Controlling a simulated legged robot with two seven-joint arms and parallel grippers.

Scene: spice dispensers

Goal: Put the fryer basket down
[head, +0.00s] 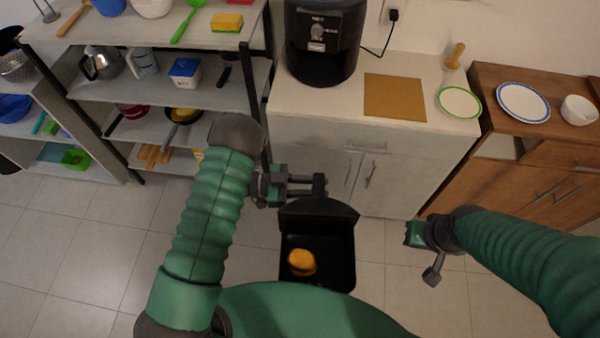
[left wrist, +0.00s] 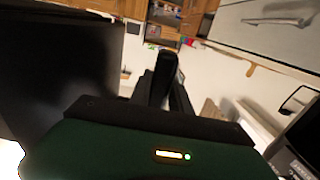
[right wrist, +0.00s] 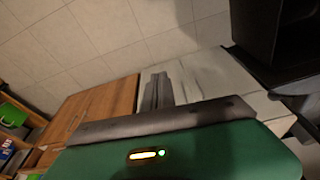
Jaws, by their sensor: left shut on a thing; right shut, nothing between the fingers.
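The black fryer basket (head: 345,250) hangs above the tiled floor in front of the white cabinet, with a round orange-yellow food piece (head: 302,262) inside. My left gripper (head: 312,186) is shut on the basket at its back side; the handle is mostly hidden by the fingers. In the left wrist view the basket is the large dark shape (left wrist: 60,60) at left. My right gripper (head: 433,272) is shut and empty, apart from the basket and to its right. In the right wrist view its closed fingers (right wrist: 157,92) show.
The black air fryer (head: 318,45) stands on the white counter (head: 335,112). Right of it lie a brown board (head: 395,97) and a green-rimmed plate (head: 460,102). The counter's front strip is clear. A shelf rack (head: 240,95) stands at left, a wooden cabinet (head: 500,165) at right.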

